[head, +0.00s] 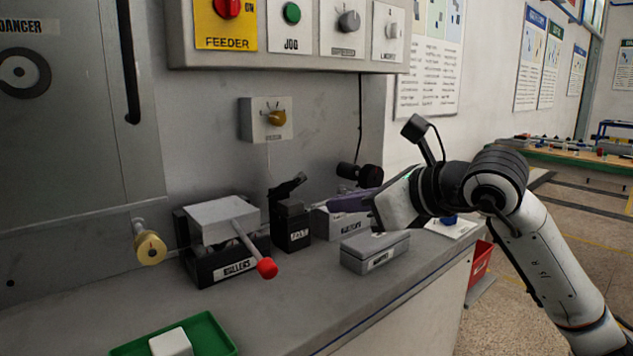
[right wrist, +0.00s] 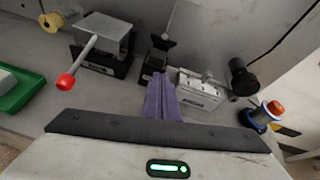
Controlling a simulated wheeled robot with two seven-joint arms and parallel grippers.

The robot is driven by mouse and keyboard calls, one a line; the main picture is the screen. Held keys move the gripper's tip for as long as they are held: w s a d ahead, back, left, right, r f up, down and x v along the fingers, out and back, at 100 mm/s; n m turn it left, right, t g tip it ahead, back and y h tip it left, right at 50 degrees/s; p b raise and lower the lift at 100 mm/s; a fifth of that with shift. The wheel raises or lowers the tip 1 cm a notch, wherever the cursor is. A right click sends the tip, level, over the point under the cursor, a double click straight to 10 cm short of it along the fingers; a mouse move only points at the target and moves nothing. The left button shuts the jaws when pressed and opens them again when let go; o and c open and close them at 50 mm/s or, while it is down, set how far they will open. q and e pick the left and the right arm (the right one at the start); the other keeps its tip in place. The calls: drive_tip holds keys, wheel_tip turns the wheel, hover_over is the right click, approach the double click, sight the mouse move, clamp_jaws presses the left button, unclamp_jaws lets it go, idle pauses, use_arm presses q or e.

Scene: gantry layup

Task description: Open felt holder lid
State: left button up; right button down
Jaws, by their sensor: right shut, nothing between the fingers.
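A small black box (head: 291,224) with a small white label, likely the felt holder, stands on the grey bench; the label is too small to read surely. Its dark lid (head: 288,186) is tilted up, clear of the body. The box also shows in the right wrist view (right wrist: 154,60), beyond the fingertips. My right gripper (head: 336,203) has its purple fingers shut with nothing between them. It points left toward the box from the right, apart from it and above the grey labelled box behind. In the wrist view the fingers (right wrist: 160,80) lie together. My left gripper is out of view.
The rollers box (head: 222,267) with a red-tipped lever (head: 266,268) stands left of the black box. A closed grey box (head: 375,252) sits in front of my right gripper. A green tray (head: 213,339) with a white block is at the front. The control panel (head: 290,58) hangs above.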

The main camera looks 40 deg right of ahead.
sight(290, 185)
use_arm(q)
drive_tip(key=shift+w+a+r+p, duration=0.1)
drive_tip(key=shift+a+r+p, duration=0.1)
drive_tip(key=shift+p, duration=0.65)
use_arm(e)
drive_tip(key=w+a+r, duration=0.1)
drive_tip(key=w, duration=0.4)
drive_tip(key=shift+w+a+r, duration=0.2)
drive_tip(key=shift+w+r, duration=0.15)
drive_tip(key=shift+r, duration=0.05)
use_arm(q)
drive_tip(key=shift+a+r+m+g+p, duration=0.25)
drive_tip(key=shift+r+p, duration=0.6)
drive_tip(key=shift+p, duration=0.75)
use_arm(e)
drive_tip(key=shift+w+r+g, duration=0.15)
drive_tip(key=shift+r+g, duration=0.35)
drive_tip(key=shift+g, duration=0.1)
